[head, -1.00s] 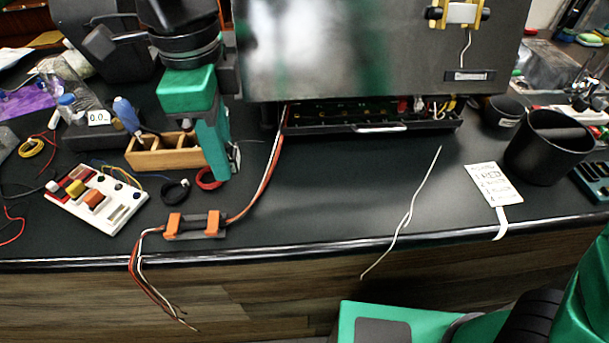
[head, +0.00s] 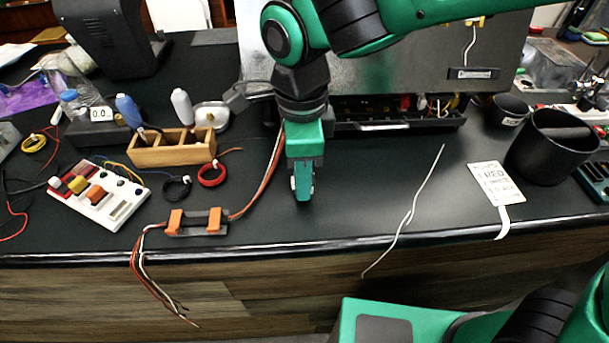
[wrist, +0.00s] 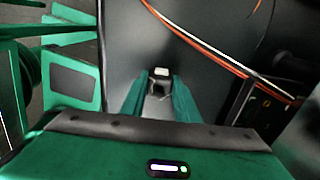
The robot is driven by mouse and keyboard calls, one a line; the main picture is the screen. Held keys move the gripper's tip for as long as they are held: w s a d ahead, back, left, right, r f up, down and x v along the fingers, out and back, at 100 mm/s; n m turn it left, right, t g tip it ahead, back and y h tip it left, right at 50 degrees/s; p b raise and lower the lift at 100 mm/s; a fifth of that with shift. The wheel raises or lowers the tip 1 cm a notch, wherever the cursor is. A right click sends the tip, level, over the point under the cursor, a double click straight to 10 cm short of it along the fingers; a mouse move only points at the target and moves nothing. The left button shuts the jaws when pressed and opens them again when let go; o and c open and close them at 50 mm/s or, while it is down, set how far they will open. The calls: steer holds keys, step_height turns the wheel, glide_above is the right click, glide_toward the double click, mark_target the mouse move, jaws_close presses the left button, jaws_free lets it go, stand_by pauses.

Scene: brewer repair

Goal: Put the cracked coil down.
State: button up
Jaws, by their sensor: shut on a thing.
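My gripper (head: 303,192) points down over the dark bench (head: 345,190), in front of the machine's open drawer and right of the red and white wires. In the wrist view, its two green fingers (wrist: 160,97) are shut on a small dark piece with a pale top, which I take to be the cracked coil (wrist: 161,85). In the head view the fingers mostly hide this piece. I cannot tell whether it touches the bench.
An orange-clamped holder (head: 195,222) with wires is left of my gripper. Further left are a wooden tray (head: 172,153) and a white switch box (head: 98,195). A loose white wire (head: 408,215), a card (head: 495,183) and black cups (head: 548,150) lie right. Bench between is clear.

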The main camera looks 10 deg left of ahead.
steer(key=shift+f, duration=0.6)
steer(key=shift+f, duration=0.15)
steer(key=o, duration=1.1)
step_height(320, 180, up, 12)
steer(key=shift+r, duration=0.15)
